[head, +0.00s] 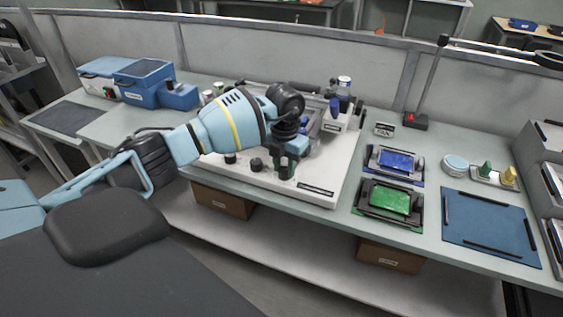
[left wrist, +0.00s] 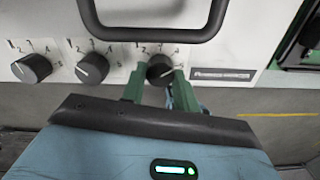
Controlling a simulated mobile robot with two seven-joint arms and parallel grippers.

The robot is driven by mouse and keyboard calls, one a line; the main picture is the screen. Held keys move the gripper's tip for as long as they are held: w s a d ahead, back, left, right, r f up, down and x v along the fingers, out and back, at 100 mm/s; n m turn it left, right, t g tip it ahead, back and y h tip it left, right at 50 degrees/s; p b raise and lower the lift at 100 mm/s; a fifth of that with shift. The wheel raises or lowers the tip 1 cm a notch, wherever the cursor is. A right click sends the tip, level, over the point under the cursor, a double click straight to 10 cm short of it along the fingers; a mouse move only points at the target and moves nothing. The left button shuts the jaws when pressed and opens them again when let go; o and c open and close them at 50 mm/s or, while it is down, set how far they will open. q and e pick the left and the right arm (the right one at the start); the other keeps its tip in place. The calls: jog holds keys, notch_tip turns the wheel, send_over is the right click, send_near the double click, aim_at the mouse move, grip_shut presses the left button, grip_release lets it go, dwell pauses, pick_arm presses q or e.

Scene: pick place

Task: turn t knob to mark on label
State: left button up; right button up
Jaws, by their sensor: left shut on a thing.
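In the left wrist view, a white panel (left wrist: 120,15) carries a row of three black knobs with numbered labels. The left knob (left wrist: 32,68) and middle knob (left wrist: 92,68) stand free. The right knob (left wrist: 159,70) sits between the green fingers of my left gripper (left wrist: 158,84), which is shut on it. Its white pointer line is partly hidden, so I cannot tell which mark it meets. In the head view my left gripper (head: 288,165) reaches down at the front edge of the white bench unit (head: 325,165). My right gripper is not in view.
A dark handle (left wrist: 150,32) sticks out above the right knob. In the head view, a blue board (head: 397,160) and a green board (head: 390,200) lie in holders right of the unit. A blue mat (head: 490,228) lies farther right. Blue boxes (head: 145,80) stand at the left.

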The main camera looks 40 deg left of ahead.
aim_at(284, 169)
pick_arm(q)
jog(key=shift+r+n+p, duration=0.2)
jog(key=shift+n+p, duration=0.15)
jog(key=shift+n, duration=0.45)
jog(key=shift+w+f+n, duration=0.1)
jog(key=shift+n, duration=0.2)
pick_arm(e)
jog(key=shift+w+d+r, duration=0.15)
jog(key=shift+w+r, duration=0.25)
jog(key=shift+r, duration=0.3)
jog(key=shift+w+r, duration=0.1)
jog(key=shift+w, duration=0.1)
pick_arm(q)
jog(key=o, duration=1)
notch_tip(284, 169, up, 8)
jog(key=shift+f, duration=0.15)
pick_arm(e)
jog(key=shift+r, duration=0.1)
